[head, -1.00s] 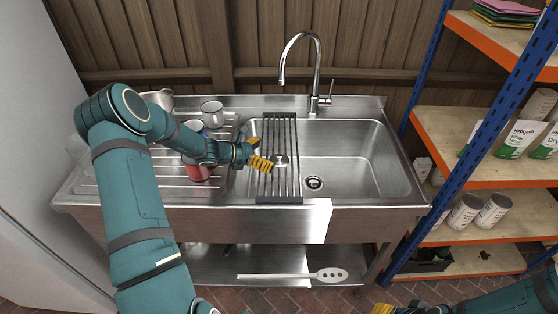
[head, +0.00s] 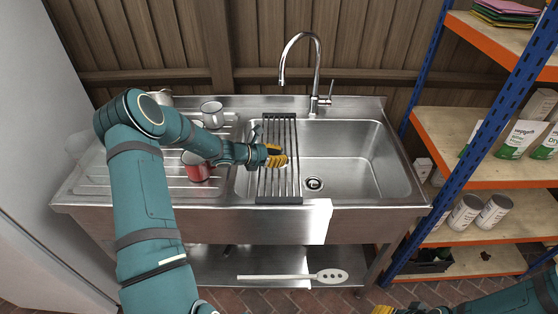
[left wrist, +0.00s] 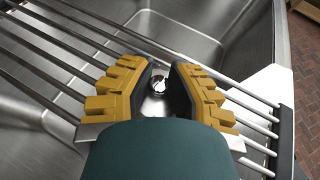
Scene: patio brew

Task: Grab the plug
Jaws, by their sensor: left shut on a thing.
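The plug (left wrist: 158,86) is a small round silver piece between the yellow fingers in the left wrist view. In the head view my gripper hides it over the black-barred drying rack (head: 278,198). My left gripper (head: 277,156) is shut on the plug, just above the rack bars; it also shows in the left wrist view (left wrist: 160,78). The sink basin (head: 350,150) with its drain hole (head: 314,183) lies to the right of the rack. Only a bit of my right gripper (head: 384,310) shows at the bottom edge, and its fingers are cut off.
A red mug (head: 198,172) and a grey mug (head: 212,114) stand on the drainboard to the left. The tap (head: 314,70) rises behind the basin. Orange-edged shelves (head: 490,185) stand to the right. The basin is clear.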

